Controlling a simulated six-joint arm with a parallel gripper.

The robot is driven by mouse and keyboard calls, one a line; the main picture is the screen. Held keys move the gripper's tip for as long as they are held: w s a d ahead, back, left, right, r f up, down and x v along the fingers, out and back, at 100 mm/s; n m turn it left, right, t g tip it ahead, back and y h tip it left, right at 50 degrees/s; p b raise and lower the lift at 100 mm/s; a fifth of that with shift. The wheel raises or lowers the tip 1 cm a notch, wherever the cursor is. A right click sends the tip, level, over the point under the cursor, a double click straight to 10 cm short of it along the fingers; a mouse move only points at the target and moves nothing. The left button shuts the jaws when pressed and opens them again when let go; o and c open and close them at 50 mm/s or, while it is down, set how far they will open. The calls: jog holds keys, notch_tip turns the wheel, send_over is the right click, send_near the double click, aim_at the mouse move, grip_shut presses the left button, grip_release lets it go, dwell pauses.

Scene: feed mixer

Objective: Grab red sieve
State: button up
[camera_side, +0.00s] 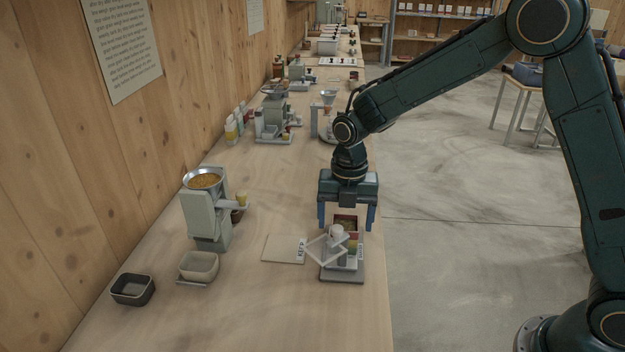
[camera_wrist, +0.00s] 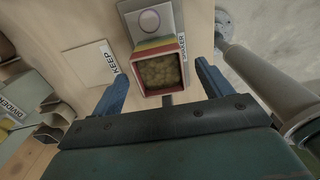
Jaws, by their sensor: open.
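The red sieve is a square red-walled box; its rim (camera_wrist: 157,52) shows in the wrist view, with a tan, grainy fill inside. In the side view its dark red wall (camera_side: 347,233) shows below my gripper's palm. Yellow and green layers (camera_side: 353,247) show close to it, on a grey stand (camera_side: 343,276) with a round light knob. My gripper (camera_side: 346,226) is open, with one blue finger on each side of the red sieve. In the wrist view the fingers (camera_wrist: 160,76) are apart from its walls. I cannot tell their exact height against it.
A flat pale board marked KEEP (camera_side: 284,248) lies left of the stand, with a tilted clear frame (camera_side: 327,250) between. A grey mill (camera_side: 208,220), a cream bin (camera_side: 199,266) and a dark bin (camera_side: 133,289) stand further left. The table front is clear.

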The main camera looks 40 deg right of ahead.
aim_at(345, 228)
jog(key=c, duration=1.1)
notch_tip(345, 228, up, 20)
jog(key=shift+r, duration=0.1)
dwell(0.7)
